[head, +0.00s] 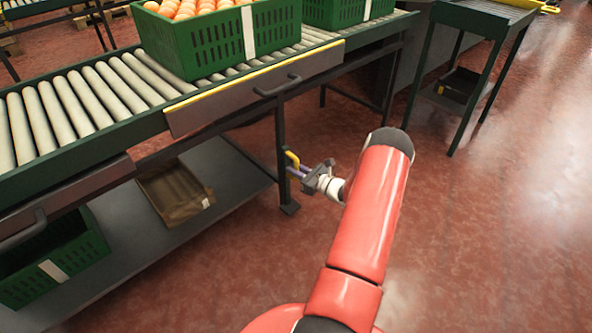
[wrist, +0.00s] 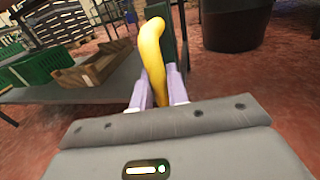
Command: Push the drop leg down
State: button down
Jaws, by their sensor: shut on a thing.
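The drop leg (head: 282,150) is a dark upright post under the roller conveyor, with a flat foot (head: 290,208) at its lower end near the floor. A yellow handle (head: 292,160) sticks out from the leg; in the wrist view the handle (wrist: 150,52) rises and curves over at its top. My gripper (head: 298,171) is at the leg, low beside the handle. In the wrist view its two pale purple fingers (wrist: 160,92) stand on either side of the handle's lower part, shut on it. Whether the foot touches the floor is hard to tell.
The roller conveyor (head: 60,116) carries a green crate (head: 195,48) of oranges. A hinged grey flap (head: 255,88) with a yellow edge hangs at its side. Open red floor (head: 490,220) lies to the right.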

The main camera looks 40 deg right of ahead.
aim_at(296, 180)
notch_tip(296, 180, down, 5)
jog(key=b, duration=0.3)
jog(key=shift+f, duration=0.15)
jog(key=c, duration=1.5)
grip_release()
jog(key=shift+o, duration=0.5)
jog(key=shift+s, duration=0.1)
jog(key=v, duration=0.7)
jog(key=shift+s+p, duration=0.3)
jog(key=shift+s, duration=0.05)
